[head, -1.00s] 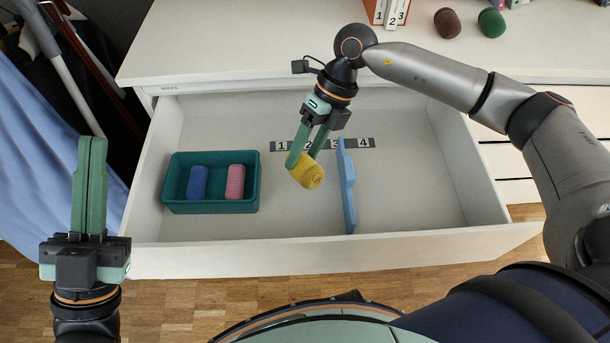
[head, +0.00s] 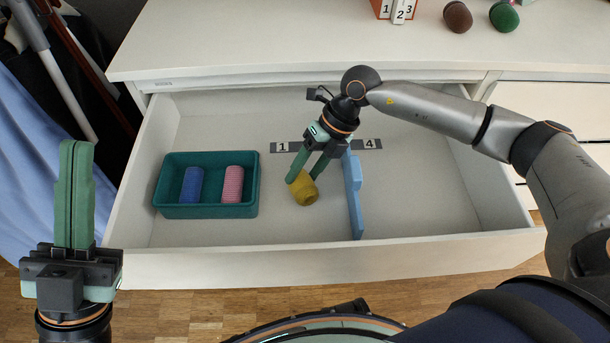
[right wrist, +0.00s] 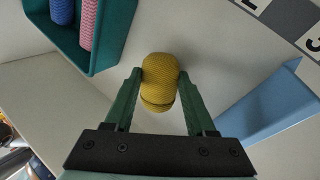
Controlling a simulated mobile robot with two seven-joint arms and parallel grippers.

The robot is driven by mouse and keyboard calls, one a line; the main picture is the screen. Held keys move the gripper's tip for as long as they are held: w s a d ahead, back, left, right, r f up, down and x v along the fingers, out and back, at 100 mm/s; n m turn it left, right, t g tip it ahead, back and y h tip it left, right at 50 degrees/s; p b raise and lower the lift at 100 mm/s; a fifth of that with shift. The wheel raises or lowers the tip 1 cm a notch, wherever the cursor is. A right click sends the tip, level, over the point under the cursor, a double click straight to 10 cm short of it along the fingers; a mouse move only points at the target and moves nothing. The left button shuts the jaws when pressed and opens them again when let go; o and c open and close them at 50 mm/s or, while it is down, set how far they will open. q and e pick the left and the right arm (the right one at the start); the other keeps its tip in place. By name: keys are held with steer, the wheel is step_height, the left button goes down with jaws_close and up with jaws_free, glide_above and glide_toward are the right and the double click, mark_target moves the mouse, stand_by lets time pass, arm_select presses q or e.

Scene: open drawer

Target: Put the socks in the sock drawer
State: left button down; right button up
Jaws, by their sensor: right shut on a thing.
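A rolled yellow sock (head: 305,189) is between the fingers of my right gripper (head: 306,178), low over or on the drawer floor, just left of a blue divider (head: 355,195). The right wrist view shows the yellow sock (right wrist: 160,82) with a finger on each side. A blue rolled sock (head: 192,185) and a pink one (head: 232,184) lie in a teal box (head: 207,211) at the drawer's left. A brown rolled sock (head: 458,17) and a green one (head: 504,17) are on the dresser top. My left gripper (head: 76,150) is shut and empty, outside the drawer at the left.
The open drawer (head: 330,262) has a number strip (head: 368,144) on its floor, partly hidden by my right gripper. The floor right of the divider is clear. An orange holder (head: 383,9) with number cards stands on the dresser top (head: 250,40).

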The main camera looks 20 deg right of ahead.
steer(key=shift+f, duration=0.4)
steer(key=shift+f, duration=0.2)
steer(key=o, duration=1.1)
steer(key=shift+c, duration=0.2)
steer(key=shift+r, duration=0.1)
steer(key=shift+r, duration=0.15)
steer(key=p+v, duration=0.3)
steer(key=v, duration=0.9)
